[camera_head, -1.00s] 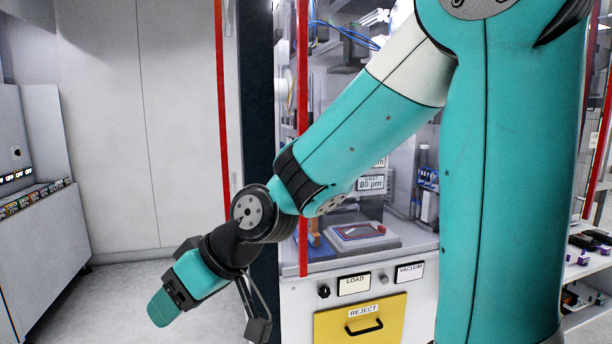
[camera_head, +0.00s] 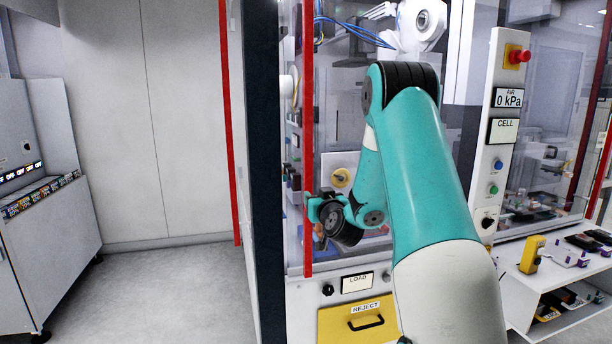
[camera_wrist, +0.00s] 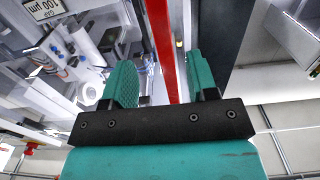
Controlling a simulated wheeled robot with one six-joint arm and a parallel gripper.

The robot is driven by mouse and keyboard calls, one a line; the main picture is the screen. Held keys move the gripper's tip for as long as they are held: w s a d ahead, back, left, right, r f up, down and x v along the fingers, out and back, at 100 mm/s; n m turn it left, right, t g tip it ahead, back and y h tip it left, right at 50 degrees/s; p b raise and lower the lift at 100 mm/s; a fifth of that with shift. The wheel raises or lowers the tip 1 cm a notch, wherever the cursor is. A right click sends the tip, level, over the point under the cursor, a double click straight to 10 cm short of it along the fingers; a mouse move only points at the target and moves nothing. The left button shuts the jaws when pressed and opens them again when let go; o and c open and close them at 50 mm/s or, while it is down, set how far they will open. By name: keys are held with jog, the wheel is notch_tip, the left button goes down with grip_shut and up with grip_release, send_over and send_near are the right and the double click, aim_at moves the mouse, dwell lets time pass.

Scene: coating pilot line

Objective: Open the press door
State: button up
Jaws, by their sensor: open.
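The press door looks like a clear panel with a red vertical edge bar (camera_head: 307,110) on the front of the cell. The same red bar (camera_wrist: 162,45) shows in the wrist view. My gripper (camera_head: 316,211) is at the bar, a little above the load panel, and my forearm hides part of the door's right side. In the wrist view my gripper (camera_wrist: 162,78) has its two teal fingers apart, one on each side of the bar. I see a gap beside each finger; how deep the bar sits between them is unclear. The door looks closed.
A dark post (camera_head: 264,150) stands just left of the door, and another red strip (camera_head: 230,120) beyond it. Below are the LOAD label (camera_head: 357,282) and a yellow REJECT drawer (camera_head: 345,325). A control column (camera_head: 497,130) stands right. The floor (camera_head: 170,290) at left is clear.

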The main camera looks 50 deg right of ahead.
aim_at(306, 185)
jog(key=p+x, duration=0.6)
jog(key=x, duration=0.6)
jog(key=shift+w+a+p, duration=0.1)
jog(key=shift+p, duration=0.25)
grip_shut()
